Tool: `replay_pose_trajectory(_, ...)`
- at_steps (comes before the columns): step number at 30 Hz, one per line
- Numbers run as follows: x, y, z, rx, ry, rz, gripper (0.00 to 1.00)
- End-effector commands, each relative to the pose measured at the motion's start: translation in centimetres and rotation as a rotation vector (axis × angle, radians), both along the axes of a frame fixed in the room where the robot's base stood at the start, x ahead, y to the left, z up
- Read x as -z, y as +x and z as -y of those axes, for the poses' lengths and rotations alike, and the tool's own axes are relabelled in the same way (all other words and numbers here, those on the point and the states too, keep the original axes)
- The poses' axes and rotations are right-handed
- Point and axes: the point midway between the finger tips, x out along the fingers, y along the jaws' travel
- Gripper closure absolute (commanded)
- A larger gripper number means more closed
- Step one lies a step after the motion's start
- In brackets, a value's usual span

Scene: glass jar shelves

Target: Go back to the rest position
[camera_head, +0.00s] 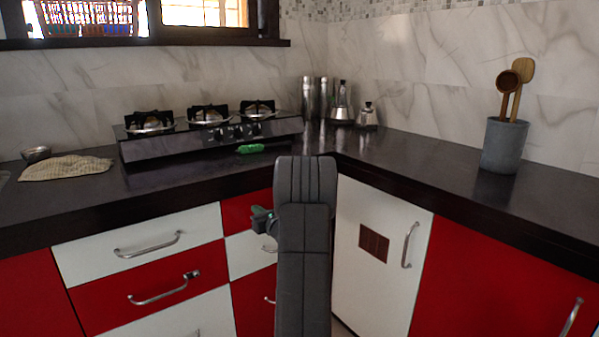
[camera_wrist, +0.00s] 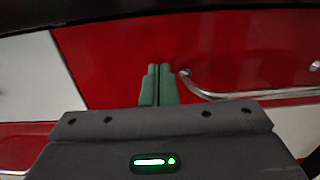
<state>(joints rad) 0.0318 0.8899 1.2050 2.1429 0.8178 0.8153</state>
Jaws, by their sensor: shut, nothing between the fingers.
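My gripper (camera_wrist: 159,84) shows in the wrist view with its two green fingers together and nothing between them. It faces a red drawer front (camera_wrist: 120,45), close to a curved metal handle (camera_wrist: 235,95). In the head view my dark arm stands upright in the middle. A green part of the gripper (camera_head: 262,218) shows at the arm's left side, below the counter edge and in front of the drawers. The rest of the gripper is hidden behind the arm.
A dark counter (camera_head: 430,165) runs along both walls. On it are a gas stove (camera_head: 210,135), a small green object (camera_head: 250,149), a folded cloth (camera_head: 66,168), metal pots (camera_head: 342,105) and a grey utensil holder (camera_head: 503,146). Drawer handles (camera_head: 165,290) stick out below.

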Motion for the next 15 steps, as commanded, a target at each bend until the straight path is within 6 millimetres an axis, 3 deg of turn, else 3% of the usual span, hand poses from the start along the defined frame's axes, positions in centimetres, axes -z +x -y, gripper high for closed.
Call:
replay_pose_trajectory(7,0.0,-2.2,1.5,0.001,0.001,-0.001,1.0)
replay_pose_trajectory(15,0.0,-2.8,1.9,0.001,0.0,0.0,1.0)
